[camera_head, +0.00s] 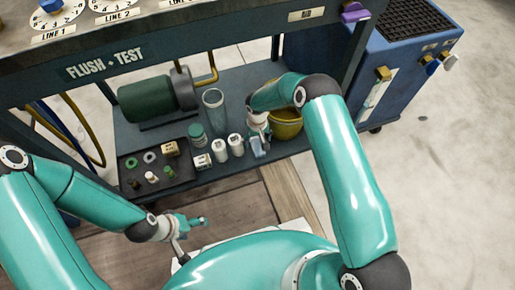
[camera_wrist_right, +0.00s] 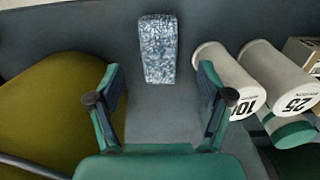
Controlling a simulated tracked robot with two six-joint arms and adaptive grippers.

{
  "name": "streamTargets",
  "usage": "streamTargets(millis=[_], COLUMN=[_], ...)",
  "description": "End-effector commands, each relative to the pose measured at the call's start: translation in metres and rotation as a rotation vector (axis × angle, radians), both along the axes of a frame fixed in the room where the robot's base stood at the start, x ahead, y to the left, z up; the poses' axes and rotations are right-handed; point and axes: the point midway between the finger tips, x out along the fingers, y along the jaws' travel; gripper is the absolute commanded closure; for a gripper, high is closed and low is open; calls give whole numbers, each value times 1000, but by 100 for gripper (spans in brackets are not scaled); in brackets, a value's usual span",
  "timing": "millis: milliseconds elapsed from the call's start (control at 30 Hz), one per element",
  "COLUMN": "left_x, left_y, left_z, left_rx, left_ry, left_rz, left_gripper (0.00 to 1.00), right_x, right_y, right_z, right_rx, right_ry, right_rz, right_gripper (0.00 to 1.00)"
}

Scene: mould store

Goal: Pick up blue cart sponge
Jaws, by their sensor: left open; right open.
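The blue cart sponge (camera_wrist_right: 158,48) is a speckled blue and white block on the dark shelf in the right wrist view. It lies ahead of my right gripper (camera_wrist_right: 160,82), roughly midway between its two fingers, with its near end about level with the fingertips. The fingers are open and apart from it. In the head view my right gripper (camera_head: 258,146) is over the lower shelf beside the yellow bucket; I cannot clearly tell the sponge from the gripper there. My left gripper (camera_head: 193,222) is open and empty, in front of the cart.
White cylinders (camera_head: 219,150) stand left of my right gripper. The yellow bucket (camera_head: 287,122) is close on its other side. A clear glass (camera_head: 214,108), a green motor (camera_head: 148,98) and a dark tray (camera_head: 130,165) share the shelf (camera_head: 240,82). The bench top overhangs it.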

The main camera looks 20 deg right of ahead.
Motion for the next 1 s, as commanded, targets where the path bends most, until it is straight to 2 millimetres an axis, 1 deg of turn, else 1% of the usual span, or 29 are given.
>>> streamTargets(millis=[167,333,433,533,733,767,1000], left_x=[0,0,0,0,0,0,0], left_y=[0,0,0,0,0,0,0], left_z=[-6,-20,-24,-25,-24,-24,-24], left_rx=[0,0,0,0,0,0,0], left_ry=[0,0,0,0,0,0,0], left_rz=[0,0,0,0,0,0,0], left_gripper=[26,26,26,26,26,26,26], right_x=[0,0,0,0,0,0,0], right_y=[0,-2,-2,-2,-2,-2,-2], right_z=[-12,-37,-49,-54,-53,-53,-53], right_rx=[0,0,0,0,0,0,0], right_ry=[0,0,-1,-1,-1,-1,-1], right_rz=[0,-1,-1,-1,-1,-1,-2], right_gripper=[21,21,21,21,21,24,64])
